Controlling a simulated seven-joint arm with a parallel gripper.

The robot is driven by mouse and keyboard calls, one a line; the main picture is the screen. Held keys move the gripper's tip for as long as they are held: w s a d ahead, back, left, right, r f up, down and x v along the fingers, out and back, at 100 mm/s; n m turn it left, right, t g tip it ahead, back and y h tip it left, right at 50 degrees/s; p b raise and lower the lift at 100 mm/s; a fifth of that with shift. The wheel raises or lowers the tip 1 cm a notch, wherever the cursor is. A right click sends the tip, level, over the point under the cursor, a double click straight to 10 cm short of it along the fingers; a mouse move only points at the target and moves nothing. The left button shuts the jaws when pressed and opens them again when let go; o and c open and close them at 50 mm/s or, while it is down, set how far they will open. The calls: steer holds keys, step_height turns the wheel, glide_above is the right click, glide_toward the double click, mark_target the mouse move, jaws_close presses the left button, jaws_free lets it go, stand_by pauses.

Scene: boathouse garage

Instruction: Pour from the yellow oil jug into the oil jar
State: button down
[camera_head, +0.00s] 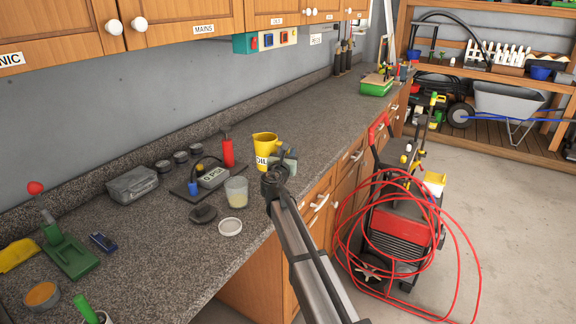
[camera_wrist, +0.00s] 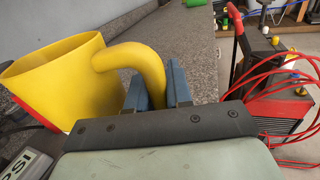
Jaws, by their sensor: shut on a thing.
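The yellow oil jug (camera_head: 265,146), with a label reading "OIL", stands upright at the counter's front half in the head view. It fills the left of the wrist view (camera_wrist: 62,80), its handle reaching toward my gripper. My gripper (camera_wrist: 160,88) is shut on the jug's handle, with blue fingers on either side of it. In the head view my gripper (camera_head: 284,160) is at the jug's right side. The oil jar (camera_head: 236,191) looks like a clear jar with pale yellowish content, left of and nearer than the jug. I cannot tell whether the jug touches the counter.
A white lid (camera_head: 230,227) and a dark round piece (camera_head: 203,214) lie near the jar. A gauge box (camera_head: 213,177) and a red bottle (camera_head: 227,150) stand behind it. A red pressure washer (camera_head: 400,236) with a looped hose is on the floor at right.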

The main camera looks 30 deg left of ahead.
steer(key=w+d+f+m+h, duration=0.1)
steer(key=w+d+m+h, duration=0.1)
steer(key=w+d, duration=0.9)
steer(key=shift+w+a+f+n+g+y, duration=0.35)
steer(key=shift+a+n+g+y, duration=0.3)
steer(key=shift+a+n+y, duration=0.75)
steer(key=shift+w+a+f+n+g+y, duration=0.2)
steer(key=shift+a+f+n+g+y, duration=0.45)
steer(key=shift+a+y, duration=1.05)
steer(key=shift+w+a+f+n+g+y, duration=0.25)
steer(key=shift+a+n+g+y, duration=0.45)
steer(key=shift+a+n+y, duration=0.8)
steer(key=s+a+n+g+y, duration=0.1)
steer(key=s+a+n+g, duration=0.1)
steer(key=s+a+n+g+y, duration=0.2)
steer(key=s+a+g, duration=0.1)
steer(key=shift+y, duration=0.3)
steer(key=s+n+g, duration=0.1)
steer(key=s, duration=0.1)
steer(key=s+a+n+g+y, duration=0.1)
steer(key=g, duration=0.1)
steer(key=s+n+g, duration=0.1)
steer(key=s+g, duration=0.1)
steer(key=shift+s+a+n+y, duration=0.3)
steer(key=shift+a+n+y, duration=0.05)
steer(key=shift+a+y, duration=0.05)
steer(key=shift+s+a+n+g, duration=0.1)
steer(key=shift+s+n+g, duration=0.3)
steer(key=shift+s+g, duration=0.35)
